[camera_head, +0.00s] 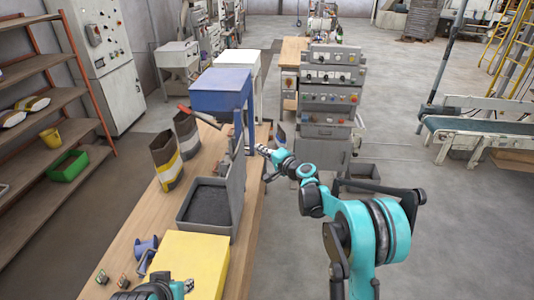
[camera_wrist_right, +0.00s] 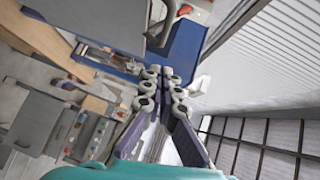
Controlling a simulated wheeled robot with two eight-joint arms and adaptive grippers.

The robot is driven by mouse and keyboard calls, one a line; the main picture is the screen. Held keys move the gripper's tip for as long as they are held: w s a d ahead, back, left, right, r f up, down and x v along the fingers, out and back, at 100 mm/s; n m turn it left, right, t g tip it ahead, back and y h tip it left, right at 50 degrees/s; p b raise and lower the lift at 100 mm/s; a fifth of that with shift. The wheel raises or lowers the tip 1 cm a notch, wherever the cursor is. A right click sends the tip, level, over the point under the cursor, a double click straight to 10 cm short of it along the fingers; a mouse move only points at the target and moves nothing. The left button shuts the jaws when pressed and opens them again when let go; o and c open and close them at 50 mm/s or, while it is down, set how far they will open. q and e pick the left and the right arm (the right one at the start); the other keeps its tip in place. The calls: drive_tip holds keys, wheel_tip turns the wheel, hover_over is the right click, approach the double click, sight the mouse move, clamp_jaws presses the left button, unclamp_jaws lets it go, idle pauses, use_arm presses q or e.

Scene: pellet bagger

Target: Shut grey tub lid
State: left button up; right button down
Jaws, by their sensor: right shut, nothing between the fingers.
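The grey tub (camera_head: 187,224) stands on the wooden bench in the head view, filled with dark pellets. Its grey lid (camera_head: 238,182) stands up steeply along the tub's right side, so the tub is open. My right gripper (camera_head: 262,150) is shut and empty, close to the upper edge of the lid on its right side. I cannot tell whether it touches the lid. In the right wrist view its fingers (camera_wrist_right: 165,80) are together, with a grey panel at the top of the picture. My left gripper (camera_head: 186,287) shows only partly at the bottom edge.
A blue hopper (camera_head: 221,88) on legs stands behind the tub. Two open bags, one yellow-striped (camera_head: 166,158), stand to the left. A yellow box (camera_head: 190,262) and a blue scoop-like item (camera_head: 145,250) are in front. A control console (camera_head: 327,100) stands to the right.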

drive_tip(key=w+a+f, duration=0.1)
drive_tip(key=w+a, duration=0.2)
drive_tip(key=a, duration=0.2)
drive_tip(key=shift+w+a+f, duration=0.15)
drive_tip(key=shift+a, duration=0.05)
